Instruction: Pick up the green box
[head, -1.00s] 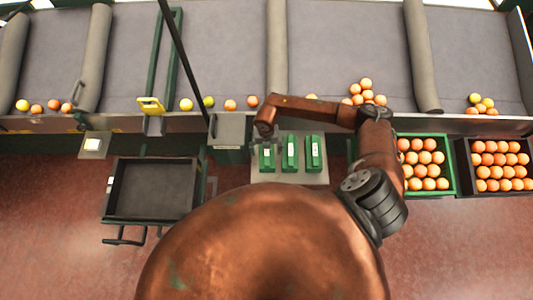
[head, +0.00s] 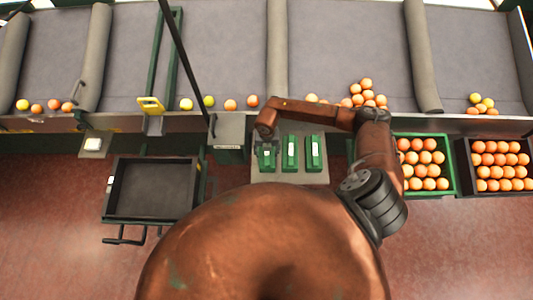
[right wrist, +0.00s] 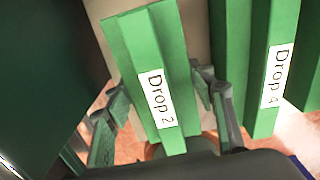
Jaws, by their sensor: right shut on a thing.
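Three green boxes stand in a row on a pale grey stand: the left one (head: 267,162), the middle one (head: 290,155) and the right one (head: 314,155). My right gripper (head: 266,145) is over the left box. In the right wrist view its fingers (right wrist: 165,118) lie on both sides of a green box labelled "Drop 2" (right wrist: 140,45), shut on it. A neighbouring green box labelled "Drop 4" (right wrist: 268,60) is just to the right, apart from it. My left gripper is not in view.
A green crate of oranges (head: 452,175) and a dark crate of oranges (head: 468,185) are on the right. An empty dark tray (head: 110,200) is on the left. Grey conveyor belts (head: 340,45) with some fruit run behind.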

